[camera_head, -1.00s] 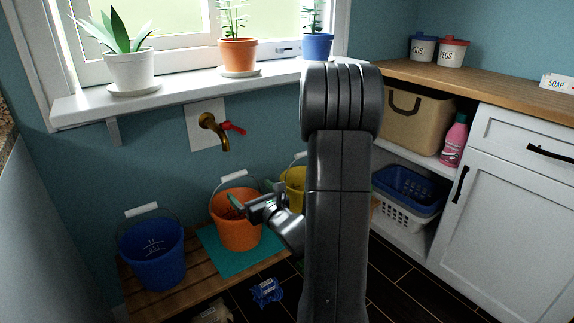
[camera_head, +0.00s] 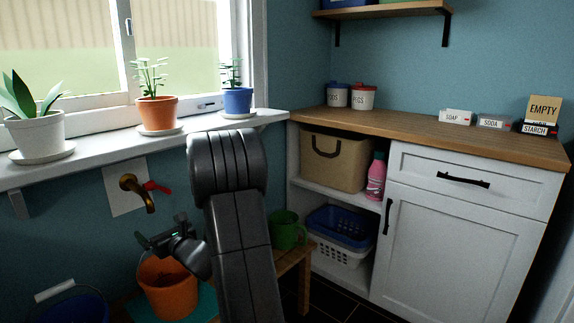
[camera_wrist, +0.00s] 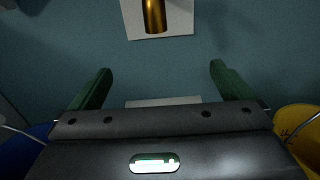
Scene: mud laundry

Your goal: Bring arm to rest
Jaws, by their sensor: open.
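My gripper (camera_head: 160,238) is in front of the teal wall, below the brass tap (camera_head: 135,190) and just above the orange bucket (camera_head: 168,292) in the head view. In the wrist view its two green fingers stand wide apart with nothing between them, so my gripper (camera_wrist: 159,70) is open and empty. The tap (camera_wrist: 154,15) shows ahead at the top of that view. My arm is bent, with its elbow raised before the windowsill; it hides part of the bench.
A blue bucket (camera_head: 72,306) stands left of the orange one. A green jug (camera_head: 287,229) is right of my arm. Potted plants line the windowsill (camera_head: 100,153). A counter (camera_head: 420,133) and cabinet stand at right.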

